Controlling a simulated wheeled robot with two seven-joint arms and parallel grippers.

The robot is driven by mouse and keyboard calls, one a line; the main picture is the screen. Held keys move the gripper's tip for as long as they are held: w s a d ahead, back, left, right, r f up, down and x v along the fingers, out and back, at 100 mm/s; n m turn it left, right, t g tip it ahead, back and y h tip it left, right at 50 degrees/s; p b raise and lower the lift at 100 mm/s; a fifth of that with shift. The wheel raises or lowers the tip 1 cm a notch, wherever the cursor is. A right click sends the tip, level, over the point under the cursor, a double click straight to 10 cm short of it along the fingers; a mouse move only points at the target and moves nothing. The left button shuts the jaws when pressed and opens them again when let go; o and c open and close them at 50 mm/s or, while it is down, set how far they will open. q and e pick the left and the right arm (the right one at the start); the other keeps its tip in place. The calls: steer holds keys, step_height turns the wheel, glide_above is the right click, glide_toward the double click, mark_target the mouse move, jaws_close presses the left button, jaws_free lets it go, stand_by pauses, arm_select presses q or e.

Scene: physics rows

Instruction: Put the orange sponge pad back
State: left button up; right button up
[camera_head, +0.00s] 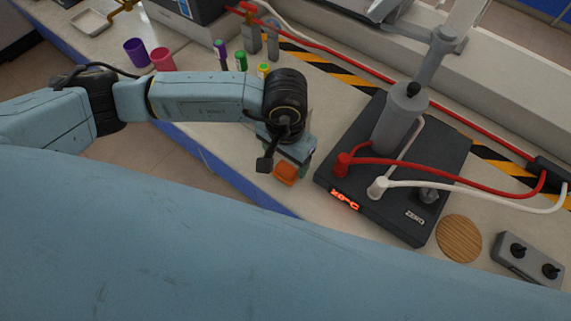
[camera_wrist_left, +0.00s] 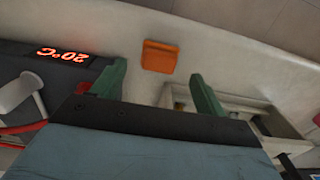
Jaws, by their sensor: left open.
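The orange sponge pad (camera_head: 286,173) lies on the pale bench near its front edge, partly covered by my left gripper in the head view. In the left wrist view the sponge pad (camera_wrist_left: 159,56) shows whole, as a flat rounded square. My left gripper (camera_head: 291,156) is over the pad, with its jaws apart. In the left wrist view its two green fingers (camera_wrist_left: 159,88) stand either side of the pad's line, with nothing between the tips. The pad appears beyond the tips, not touched. My right gripper is not in view.
A dark hotplate (camera_head: 440,172) with a lit display, hoses and a grey cylinder stands right of the gripper. A round wooden coaster (camera_head: 459,239) and a knob box (camera_head: 530,261) lie farther right. Purple (camera_head: 136,52) and pink (camera_head: 163,59) cups stand left. An open tray (camera_wrist_left: 240,108) shows beside the right finger.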

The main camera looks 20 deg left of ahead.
mark_target(285, 169)
arm_select(q)
step_height(285, 169, up, 7)
